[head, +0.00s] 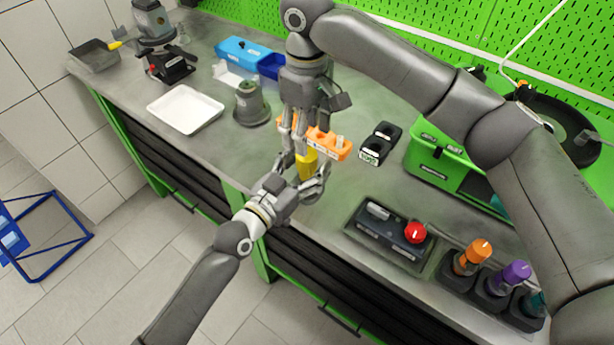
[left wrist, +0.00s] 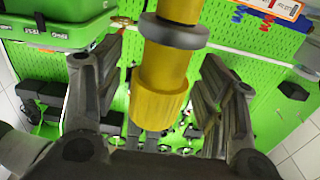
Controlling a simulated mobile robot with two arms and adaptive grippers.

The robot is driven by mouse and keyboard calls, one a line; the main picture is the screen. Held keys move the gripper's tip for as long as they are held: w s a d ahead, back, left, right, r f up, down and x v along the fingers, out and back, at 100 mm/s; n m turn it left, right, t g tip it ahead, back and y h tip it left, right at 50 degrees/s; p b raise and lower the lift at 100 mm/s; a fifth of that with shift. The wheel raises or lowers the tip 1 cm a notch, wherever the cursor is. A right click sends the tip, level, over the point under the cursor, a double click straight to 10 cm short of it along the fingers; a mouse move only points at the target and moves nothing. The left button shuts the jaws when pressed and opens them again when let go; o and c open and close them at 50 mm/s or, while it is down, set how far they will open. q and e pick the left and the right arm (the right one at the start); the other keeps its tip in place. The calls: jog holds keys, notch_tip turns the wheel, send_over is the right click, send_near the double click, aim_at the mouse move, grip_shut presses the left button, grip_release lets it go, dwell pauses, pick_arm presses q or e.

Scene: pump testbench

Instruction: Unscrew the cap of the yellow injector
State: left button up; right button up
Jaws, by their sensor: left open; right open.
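The yellow injector (head: 306,163) stands out between my two grippers in the head view, in front of the orange block. In the left wrist view its yellow body (left wrist: 158,95), with a grey ring (left wrist: 174,32), runs down the middle. My left gripper (head: 310,180) is open, its fingers on either side of the injector; the left wrist view shows gaps on both sides. My right gripper (head: 293,148) is open and points down from above, at the injector's upper left. Its fingers partly hide the injector. I cannot tell whether they touch it.
An orange block (head: 328,145) lies just behind the grippers. A black device with a red knob (head: 415,232) and holders with orange (head: 472,256) and purple (head: 514,274) injectors stand at right. A white tray (head: 186,109) and a grey cone-shaped part (head: 250,104) are at left.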

pick_arm(q)
grip_shut()
jog(key=shift+c, duration=0.3)
grip_release()
